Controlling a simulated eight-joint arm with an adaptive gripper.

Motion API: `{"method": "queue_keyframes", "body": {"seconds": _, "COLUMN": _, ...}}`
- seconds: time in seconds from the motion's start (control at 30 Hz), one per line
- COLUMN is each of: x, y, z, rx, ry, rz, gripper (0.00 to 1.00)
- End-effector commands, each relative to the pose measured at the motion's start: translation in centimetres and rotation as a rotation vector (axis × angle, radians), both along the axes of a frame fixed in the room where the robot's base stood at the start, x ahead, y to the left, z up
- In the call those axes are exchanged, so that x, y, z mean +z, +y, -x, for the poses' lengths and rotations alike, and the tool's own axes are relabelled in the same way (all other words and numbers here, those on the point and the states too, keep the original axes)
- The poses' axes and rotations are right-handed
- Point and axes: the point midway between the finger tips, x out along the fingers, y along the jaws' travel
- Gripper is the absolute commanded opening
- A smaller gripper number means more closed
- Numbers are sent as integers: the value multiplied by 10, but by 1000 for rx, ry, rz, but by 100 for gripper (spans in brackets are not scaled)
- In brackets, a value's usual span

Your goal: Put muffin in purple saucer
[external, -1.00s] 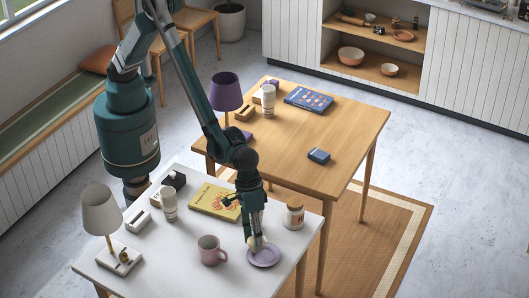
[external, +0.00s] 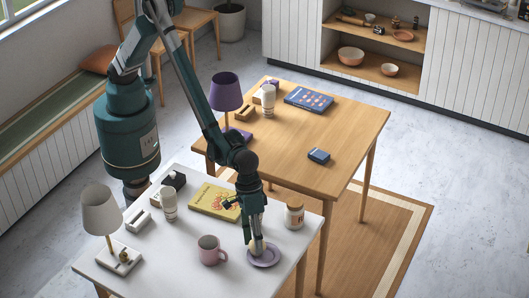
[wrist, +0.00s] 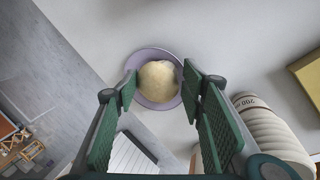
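The purple saucer (external: 272,259) lies on the white table near its front right corner. The muffin (wrist: 159,82) is pale and round, and in the wrist view it sits over the saucer (wrist: 143,54). In the external view the muffin (external: 254,247) is small and partly hidden by my fingers. My gripper (wrist: 160,88) points down over the saucer with one finger on each side of the muffin. Narrow gaps show between the fingers and the muffin, so the gripper looks open. The muffin's underside is hidden.
A pink mug (external: 209,250) stands just left of the saucer, and a lidded jar (external: 294,215) stands behind it to the right. A yellow book (external: 212,201), a white cup (external: 168,204) and a lamp (external: 101,213) are farther left. The wooden table (external: 340,130) is behind.

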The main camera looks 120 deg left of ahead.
Motion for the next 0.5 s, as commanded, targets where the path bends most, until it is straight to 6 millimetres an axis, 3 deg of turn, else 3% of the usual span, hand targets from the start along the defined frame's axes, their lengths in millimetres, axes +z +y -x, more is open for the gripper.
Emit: {"method": "queue_keyframes", "body": {"seconds": 0.5, "x": 3, "y": 0, "z": 0, "rx": 0, "ry": 0, "rz": 0, "gripper": 49}}
